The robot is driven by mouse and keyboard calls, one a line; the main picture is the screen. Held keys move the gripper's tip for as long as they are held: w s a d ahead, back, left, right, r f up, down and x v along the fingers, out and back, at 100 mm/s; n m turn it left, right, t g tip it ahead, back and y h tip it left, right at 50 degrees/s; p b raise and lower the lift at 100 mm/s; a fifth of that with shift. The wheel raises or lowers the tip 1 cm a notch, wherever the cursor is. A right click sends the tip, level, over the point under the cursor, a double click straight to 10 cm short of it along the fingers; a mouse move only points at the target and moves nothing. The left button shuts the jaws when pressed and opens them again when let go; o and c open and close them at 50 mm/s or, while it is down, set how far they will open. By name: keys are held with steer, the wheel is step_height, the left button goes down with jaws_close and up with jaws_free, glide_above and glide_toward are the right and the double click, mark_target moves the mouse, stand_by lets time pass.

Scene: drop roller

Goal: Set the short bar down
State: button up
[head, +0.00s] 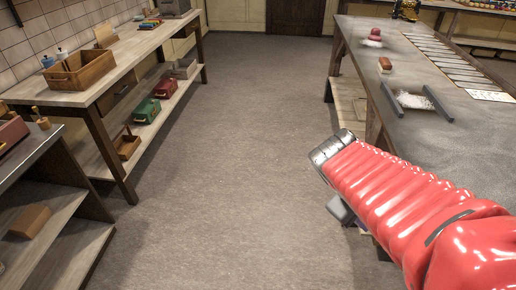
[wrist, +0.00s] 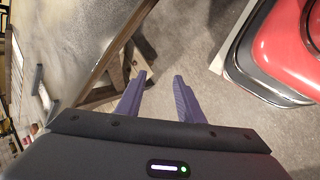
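Two dark grey bars lie on the grey-topped table at the right in the head view: a left bar (head: 392,99) and a right bar (head: 438,102). A patch of white powder lies between them. I cannot tell surely which is the short bar. In the wrist view a grey bar (wrist: 38,78) shows on the tabletop at the far left. My gripper (wrist: 159,77) has two purple fingers spread apart with nothing between them. It is beside the table, over the floor, away from the bars. In the head view my red arm mostly hides it.
The table (head: 475,135) also holds a brush (head: 385,64), a red-topped object (head: 375,35) and a row of pale plates (head: 450,60). A wide floor aisle (head: 240,150) is clear. Wooden benches with boxes (head: 80,70) line the left.

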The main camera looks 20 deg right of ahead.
steer(key=w+a+r+m+t+y, duration=0.1)
steer(key=w+a+r+t+y, duration=0.1)
steer(key=a, duration=0.8)
steer(key=w+a+r+m+t+y, duration=0.1)
steer(key=a+r+m+t+y, duration=0.1)
steer(key=a, duration=0.8)
steer(key=shift+w+a+r+t+y, duration=0.25)
steer(key=shift+w+r+t+y, duration=0.15)
steer(key=shift+r+t+y, duration=0.65)
